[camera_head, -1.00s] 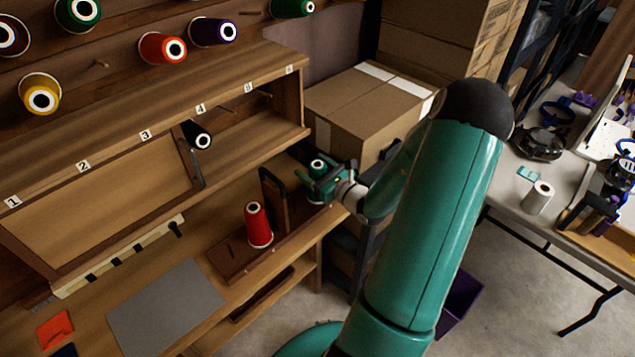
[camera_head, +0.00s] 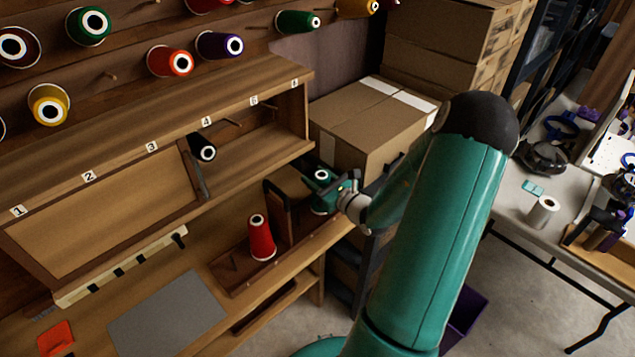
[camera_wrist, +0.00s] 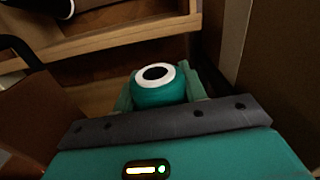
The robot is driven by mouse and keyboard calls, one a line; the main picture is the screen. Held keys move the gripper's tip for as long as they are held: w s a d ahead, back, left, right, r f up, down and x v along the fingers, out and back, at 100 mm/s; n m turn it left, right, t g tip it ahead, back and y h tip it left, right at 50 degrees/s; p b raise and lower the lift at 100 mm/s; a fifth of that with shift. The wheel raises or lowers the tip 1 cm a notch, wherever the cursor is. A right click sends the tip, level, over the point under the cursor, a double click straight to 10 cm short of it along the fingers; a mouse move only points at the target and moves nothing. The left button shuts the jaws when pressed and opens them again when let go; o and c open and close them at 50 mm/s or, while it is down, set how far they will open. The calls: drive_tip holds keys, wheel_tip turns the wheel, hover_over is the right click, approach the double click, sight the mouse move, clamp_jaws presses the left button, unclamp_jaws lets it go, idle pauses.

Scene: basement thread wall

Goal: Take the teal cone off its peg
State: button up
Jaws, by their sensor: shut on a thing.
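The teal cone (camera_head: 322,177) stands upright at the right end of the wooden tray on the workbench, partly hidden by my gripper. My gripper (camera_head: 325,188) reaches in from the right and is shut on the cone. In the wrist view the teal cone (camera_wrist: 160,86) shows its white top ring and dark hole, with a finger of my gripper (camera_wrist: 160,95) on each side of it. The cone's base and the peg under it are hidden, so I cannot tell whether it is still on the peg.
A red cone (camera_head: 261,238) stands in the wooden tray (camera_head: 232,270), beside a dark upright handle (camera_head: 279,210). A black cone (camera_head: 203,147) sits in the numbered shelf above. A cardboard box (camera_head: 365,125) is close behind my gripper. Coloured cones hang on the wall pegs.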

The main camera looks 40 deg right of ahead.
wheel_tip(320, 180, up, 9)
drive_tip(key=shift+r, duration=0.1)
idle(0.4)
drive_tip(key=shift+r, duration=1.95)
